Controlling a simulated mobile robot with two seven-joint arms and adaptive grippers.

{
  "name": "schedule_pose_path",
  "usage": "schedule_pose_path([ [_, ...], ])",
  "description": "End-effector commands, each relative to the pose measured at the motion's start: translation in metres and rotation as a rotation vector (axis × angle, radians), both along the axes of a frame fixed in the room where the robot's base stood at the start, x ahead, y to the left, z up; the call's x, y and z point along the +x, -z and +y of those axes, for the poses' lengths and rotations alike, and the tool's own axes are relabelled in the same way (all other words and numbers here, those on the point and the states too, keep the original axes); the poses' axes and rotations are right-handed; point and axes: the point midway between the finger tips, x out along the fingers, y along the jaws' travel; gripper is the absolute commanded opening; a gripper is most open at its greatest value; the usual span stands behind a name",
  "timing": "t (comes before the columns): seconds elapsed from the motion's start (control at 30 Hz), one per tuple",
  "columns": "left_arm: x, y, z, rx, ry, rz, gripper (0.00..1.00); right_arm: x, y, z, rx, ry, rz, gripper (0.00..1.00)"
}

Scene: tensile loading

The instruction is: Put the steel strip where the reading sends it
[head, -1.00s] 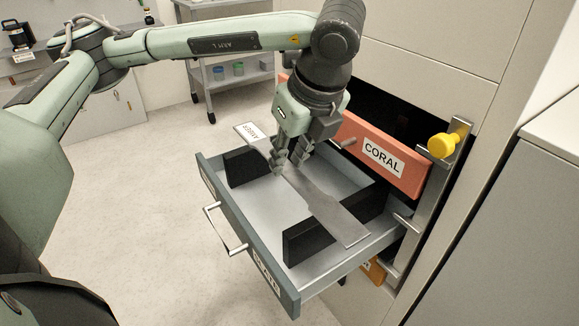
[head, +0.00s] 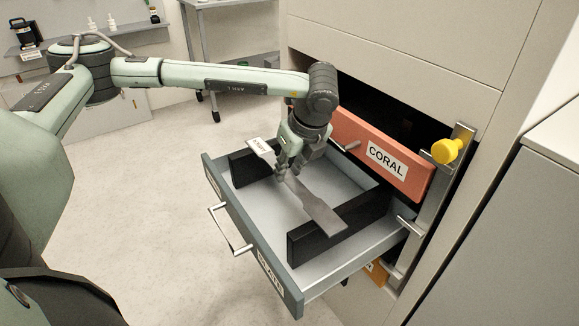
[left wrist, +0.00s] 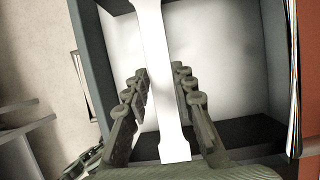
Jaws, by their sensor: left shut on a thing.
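The steel strip (head: 313,205) is a flat grey bar with wide ends and a narrower middle. A white label (head: 260,146) sits on its far-left end; its print is too small to read surely. My left gripper (head: 287,171) points down and is shut on the strip's narrow middle. The strip also shows between the fingers in the left wrist view (left wrist: 160,60). It lies over the open blue-grey drawer (head: 226,207), spanning its two black blocks (head: 254,164) (head: 312,238). I cannot tell whether it touches them. My right gripper is out of view.
A coral drawer front labelled CORAL (head: 385,158) stands above and behind the open drawer. An orange drawer (head: 375,272) shows partly below. A yellow knob (head: 447,150) sits on the metal upright at right. Open floor (head: 130,210) lies left.

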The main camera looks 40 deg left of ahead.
Motion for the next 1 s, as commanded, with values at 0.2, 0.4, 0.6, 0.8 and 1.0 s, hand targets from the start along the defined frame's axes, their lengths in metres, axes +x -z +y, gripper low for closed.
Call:
schedule_pose_path([
  [0.2, -0.001, 0.002, -0.001, -0.003, 0.001, 0.003, 0.29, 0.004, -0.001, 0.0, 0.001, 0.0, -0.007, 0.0],
  [0.4, -0.001, 0.001, -0.001, -0.002, 0.001, 0.002, 0.46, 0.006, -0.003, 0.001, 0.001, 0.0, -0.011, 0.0],
  [0.6, -0.001, 0.001, -0.001, -0.003, 0.001, 0.001, 0.46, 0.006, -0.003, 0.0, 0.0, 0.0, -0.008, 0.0],
  [0.8, -0.002, -0.014, -0.007, -0.004, 0.002, 0.0, 0.46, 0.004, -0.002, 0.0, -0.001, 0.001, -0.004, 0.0],
  [1.0, -0.008, -0.052, -0.022, -0.004, 0.004, -0.002, 0.46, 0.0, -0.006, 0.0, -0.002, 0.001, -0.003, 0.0],
])
